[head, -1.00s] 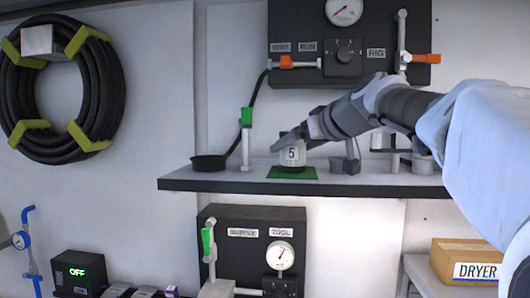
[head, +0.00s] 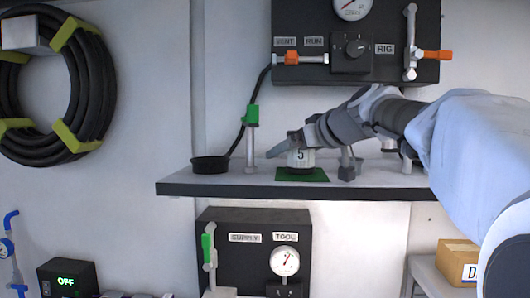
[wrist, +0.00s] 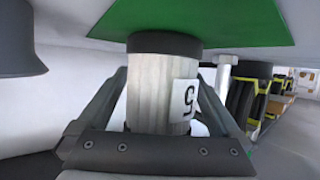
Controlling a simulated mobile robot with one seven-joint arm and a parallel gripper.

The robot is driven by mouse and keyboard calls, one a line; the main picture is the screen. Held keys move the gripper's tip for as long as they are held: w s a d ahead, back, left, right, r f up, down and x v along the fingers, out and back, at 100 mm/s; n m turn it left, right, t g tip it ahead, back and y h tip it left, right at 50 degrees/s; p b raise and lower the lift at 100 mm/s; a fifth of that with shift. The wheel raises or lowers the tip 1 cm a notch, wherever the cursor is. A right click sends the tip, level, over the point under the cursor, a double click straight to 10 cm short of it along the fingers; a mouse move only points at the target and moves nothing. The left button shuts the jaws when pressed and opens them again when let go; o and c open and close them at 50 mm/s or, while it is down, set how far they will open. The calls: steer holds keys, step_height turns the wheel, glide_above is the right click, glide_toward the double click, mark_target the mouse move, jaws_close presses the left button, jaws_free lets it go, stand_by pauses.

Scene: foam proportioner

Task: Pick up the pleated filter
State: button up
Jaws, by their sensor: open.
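The pleated filter is a pale ribbed cylinder (head: 301,159) with a dark end ring and a label reading 5. It stands upright on a green mat (head: 316,177) on the shelf. In the wrist view, which looks upside down, the filter (wrist: 150,100) sits between the two fingers of my gripper (wrist: 165,88), with its dark ring at the green mat (wrist: 200,18). My gripper (head: 288,147) is open around the filter and hides its upper part in the head view. Contact between fingers and filter cannot be told.
On the shelf (head: 230,186), a black cup (head: 210,165) and a green-topped post (head: 251,150) stand left of the filter. A grey fitting (head: 346,165) stands close on its right. A panel with a gauge (head: 352,62) hangs above.

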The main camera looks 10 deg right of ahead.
steer(key=c, duration=1.4)
steer(key=shift+o, duration=0.2)
steer(key=shift+r, duration=0.15)
steer(key=shift+r, duration=0.6)
step_height(320, 180, up, 3)
steer(key=shift+f, duration=0.15)
steer(key=s+d+r, duration=0.1)
steer(key=d+r, duration=0.5)
steer(key=d, duration=0.5)
steer(key=shift+d+r+p, duration=0.35)
steer(key=shift+r+p, duration=0.05)
steer(key=shift+p, duration=0.05)
